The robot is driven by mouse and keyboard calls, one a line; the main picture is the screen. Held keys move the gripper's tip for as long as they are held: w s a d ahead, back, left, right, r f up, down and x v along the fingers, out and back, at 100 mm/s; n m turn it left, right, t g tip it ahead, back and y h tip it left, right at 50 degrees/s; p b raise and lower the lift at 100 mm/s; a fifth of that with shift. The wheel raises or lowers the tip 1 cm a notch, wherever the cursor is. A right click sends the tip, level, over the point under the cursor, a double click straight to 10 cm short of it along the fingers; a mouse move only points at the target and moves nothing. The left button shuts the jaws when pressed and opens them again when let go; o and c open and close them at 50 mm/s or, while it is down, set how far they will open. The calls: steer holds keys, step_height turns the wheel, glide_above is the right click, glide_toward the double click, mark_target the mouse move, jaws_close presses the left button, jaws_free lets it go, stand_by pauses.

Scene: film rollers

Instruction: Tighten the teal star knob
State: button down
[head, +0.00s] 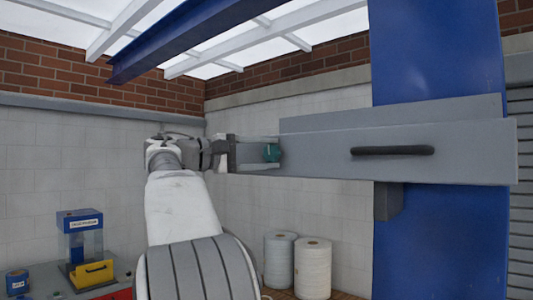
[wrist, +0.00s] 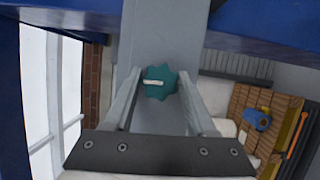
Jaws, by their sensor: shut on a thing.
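The teal star knob (wrist: 160,82) sits on the face of a grey metal bar in the wrist view, with a pale pointer mark across it. The fingertips' exact contact is hard to make out.
A blue column (head: 437,60) stands behind the bar, which carries a dark handle (head: 392,151). A blue and yellow device (head: 85,245) sits on a bench at lower left. A tiled wall is behind.

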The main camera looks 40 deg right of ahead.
stand_by(0.3)
steer(key=shift+c, duration=1.1)
jaws_free()
steer(key=v, duration=1.7)
steer(key=shift+a, duration=0.25)
